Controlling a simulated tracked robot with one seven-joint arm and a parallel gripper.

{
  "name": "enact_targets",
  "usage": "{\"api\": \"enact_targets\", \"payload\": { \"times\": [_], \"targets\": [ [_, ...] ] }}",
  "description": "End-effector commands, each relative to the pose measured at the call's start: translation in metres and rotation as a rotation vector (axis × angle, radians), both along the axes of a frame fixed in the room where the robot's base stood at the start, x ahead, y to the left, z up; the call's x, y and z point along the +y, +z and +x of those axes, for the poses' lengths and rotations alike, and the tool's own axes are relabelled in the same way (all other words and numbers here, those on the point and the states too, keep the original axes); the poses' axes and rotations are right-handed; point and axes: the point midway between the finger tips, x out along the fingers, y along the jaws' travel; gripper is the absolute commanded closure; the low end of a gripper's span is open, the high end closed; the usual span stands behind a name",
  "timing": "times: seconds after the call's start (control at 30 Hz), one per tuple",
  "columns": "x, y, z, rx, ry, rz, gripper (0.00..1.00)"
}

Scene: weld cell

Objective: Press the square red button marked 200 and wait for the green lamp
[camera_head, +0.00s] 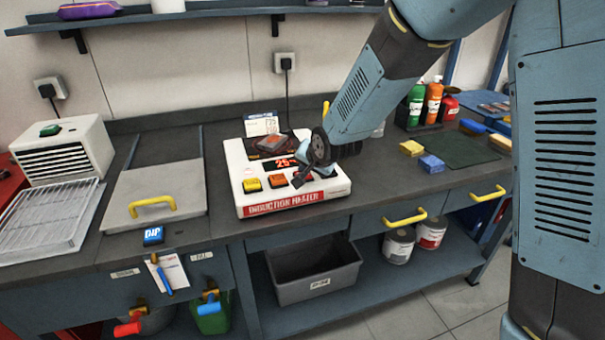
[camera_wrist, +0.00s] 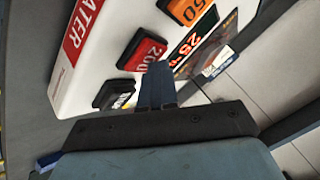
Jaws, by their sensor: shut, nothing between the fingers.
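The white induction heater (camera_head: 240,178) stands on the bench, with a red display (camera_head: 283,162) reading 25. Its yellow button (camera_head: 252,185) and orange button (camera_head: 278,181) show left of my gripper (camera_head: 299,180), which hides much of the panel's right side. In the wrist view the square red button marked 200 (camera_wrist: 141,50) sits between an orange button (camera_wrist: 186,12) and a black one (camera_wrist: 114,94). My shut, empty fingers (camera_wrist: 158,72) are close beside the red button's edge. I cannot tell whether they touch it. I cannot make out a lit green lamp on the heater.
A card (camera_head: 262,124) stands behind the heater. A grey plate with a yellow handle (camera_head: 153,204) lies to its left. Bottles (camera_head: 432,100), a yellow block (camera_head: 411,148) and a blue block (camera_head: 431,163) are to the right. Drawer handles (camera_head: 405,219) stick out in front.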

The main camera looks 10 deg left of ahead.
Motion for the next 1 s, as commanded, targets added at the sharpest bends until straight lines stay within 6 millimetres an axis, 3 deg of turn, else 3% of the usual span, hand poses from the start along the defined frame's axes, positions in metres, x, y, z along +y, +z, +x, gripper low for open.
{"api": "enact_targets", "payload": {
  "times": [0.3,0.73,1.0],
  "targets": [
    [0.000,0.015,0.000,-0.001,0.000,0.001,1.00],
    [0.000,0.019,0.000,0.000,0.001,0.001,1.00],
    [0.000,0.040,0.000,-0.002,0.000,0.002,1.00]
  ]
}}
